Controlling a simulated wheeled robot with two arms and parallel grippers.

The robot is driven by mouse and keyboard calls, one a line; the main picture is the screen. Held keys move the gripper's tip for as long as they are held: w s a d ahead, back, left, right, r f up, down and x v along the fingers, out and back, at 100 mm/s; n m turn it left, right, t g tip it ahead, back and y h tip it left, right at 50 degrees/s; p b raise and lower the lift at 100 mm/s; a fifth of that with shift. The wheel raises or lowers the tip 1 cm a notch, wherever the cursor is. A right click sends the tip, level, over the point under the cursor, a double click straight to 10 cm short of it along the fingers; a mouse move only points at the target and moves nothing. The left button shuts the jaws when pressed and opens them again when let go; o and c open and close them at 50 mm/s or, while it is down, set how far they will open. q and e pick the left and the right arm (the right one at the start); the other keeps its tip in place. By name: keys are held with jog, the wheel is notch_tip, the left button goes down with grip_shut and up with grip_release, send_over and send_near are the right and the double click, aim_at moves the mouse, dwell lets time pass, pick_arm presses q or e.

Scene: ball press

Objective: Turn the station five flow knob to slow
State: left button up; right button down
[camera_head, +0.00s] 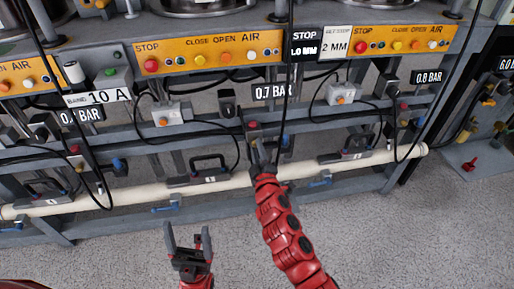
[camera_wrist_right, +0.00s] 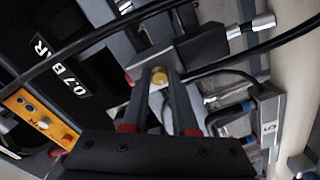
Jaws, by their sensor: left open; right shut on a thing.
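My right gripper (camera_head: 259,152) reaches into the frame under the 0.7 BAR label (camera_head: 272,92). In the right wrist view its two dark fingers (camera_wrist_right: 158,78) are shut on a small yellow knob (camera_wrist_right: 159,76), in front of a dark valve body (camera_wrist_right: 203,45). The fingers hide part of the knob, and I cannot read its setting. In the head view the knob is hidden behind the gripper. A small numbered tag (camera_wrist_right: 268,127) shows at the right of the wrist view. My left gripper (camera_head: 188,245) is open and empty, low over the floor, apart from the frame.
Orange button panels (camera_head: 205,53) run along the top of the grey frame. A pale pipe (camera_head: 130,196) crosses below, with black handles (camera_head: 208,163) above it. Black cables (camera_wrist_right: 100,40) hang close around the right gripper. The carpet floor (camera_head: 400,240) in front is clear.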

jog(key=shift+n+p, duration=0.9)
jog(key=shift+n, duration=3.4)
jog(key=c, duration=0.7)
grip_release()
jog(key=shift+s, duration=0.1)
jog(key=p+v, duration=0.1)
jog(key=v, duration=1.6)
jog(key=shift+s+d, duration=0.15)
